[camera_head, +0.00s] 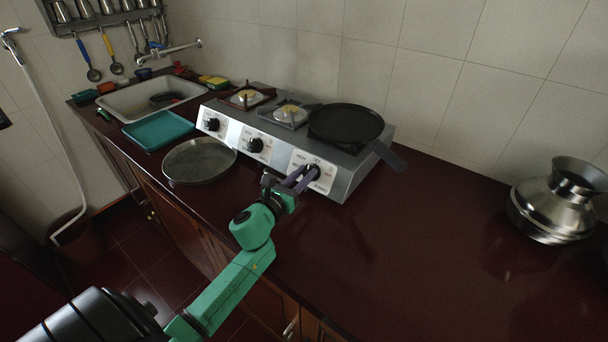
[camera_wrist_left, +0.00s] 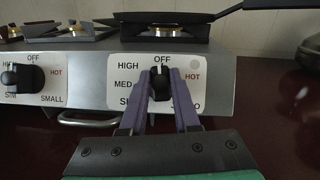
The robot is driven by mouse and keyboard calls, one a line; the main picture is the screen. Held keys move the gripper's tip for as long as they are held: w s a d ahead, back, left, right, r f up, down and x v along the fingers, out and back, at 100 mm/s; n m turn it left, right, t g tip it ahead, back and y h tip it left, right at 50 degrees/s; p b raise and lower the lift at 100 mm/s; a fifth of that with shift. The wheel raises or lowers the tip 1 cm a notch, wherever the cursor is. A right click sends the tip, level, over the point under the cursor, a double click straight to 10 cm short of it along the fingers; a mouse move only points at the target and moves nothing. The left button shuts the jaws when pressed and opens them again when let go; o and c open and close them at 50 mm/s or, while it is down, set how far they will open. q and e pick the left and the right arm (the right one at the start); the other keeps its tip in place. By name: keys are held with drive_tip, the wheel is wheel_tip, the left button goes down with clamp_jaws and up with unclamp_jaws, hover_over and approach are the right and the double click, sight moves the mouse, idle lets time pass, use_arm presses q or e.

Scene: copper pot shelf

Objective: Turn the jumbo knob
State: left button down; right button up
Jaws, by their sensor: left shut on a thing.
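The jumbo knob (camera_wrist_left: 160,82) is a black knob on the white dial panel at the right end of the stove (camera_head: 262,138). In the left wrist view its pointer is upright, towards OFF. My left gripper (camera_head: 303,177) has two purple fingers, which also show in the left wrist view (camera_wrist_left: 162,88). They are closed on the knob, one finger on each side. In the head view the fingers and wrist partly hide the knob. My right gripper is not in view.
A black pan (camera_head: 345,122) sits on the right burner, its handle over the stove's front right. A round metal tray (camera_head: 199,160) lies left of the gripper. A metal pot (camera_head: 556,205) stands far right. The counter (camera_head: 430,240) between is clear.

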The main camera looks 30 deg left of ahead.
use_arm(q)
drive_tip(key=n+y, duration=0.2)
drive_tip(key=n, duration=0.1)
drive_tip(key=n+g+y+p, duration=0.1)
drive_tip(key=n+y, duration=0.1)
drive_tip(key=n, duration=0.2)
drive_tip(key=shift+r, duration=0.15)
drive_tip(key=n+g+y+p, duration=0.1)
drive_tip(key=n+p, duration=0.1)
drive_tip(key=n, duration=0.2)
drive_tip(key=shift+y, duration=0.3)
drive_tip(key=shift+n+g+y+p, duration=0.4)
drive_tip(key=shift+n+g+p, duration=0.3)
drive_tip(key=shift+n, duration=0.5)
drive_tip(key=c, duration=0.6)
unclamp_jaws()
drive_tip(key=shift+c, duration=0.2)
